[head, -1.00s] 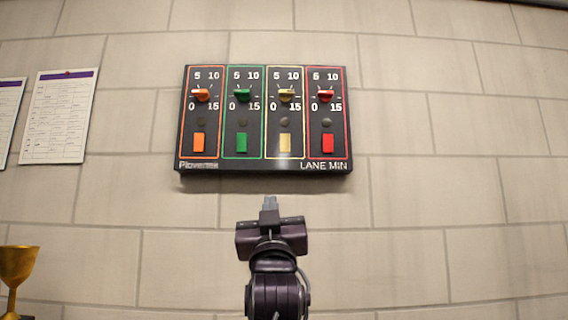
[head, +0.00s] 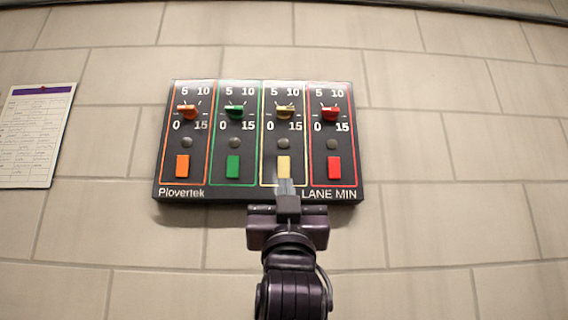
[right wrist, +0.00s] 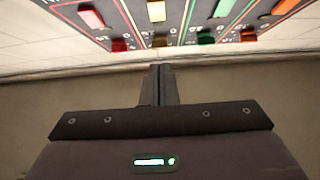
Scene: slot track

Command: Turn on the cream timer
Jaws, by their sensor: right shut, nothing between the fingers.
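The cream timer is the third column of the black timer panel (head: 210,196) in the head view, framed by a cream line. My right gripper (head: 286,186) is shut and empty. Its fingertips appear just below the cream switch; I cannot tell whether they touch the panel. In the right wrist view the closed fingers (right wrist: 162,70) point toward the panel, and the cream switch (right wrist: 156,11) shows at the top. My left gripper is not in view.
The orange switch (head: 182,166) and green switch (head: 233,167) are to the left of the cream one, and the red switch (head: 334,167) is to the right. A paper sheet (head: 35,135) hangs on the wall at left. The wall around the panel is clear.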

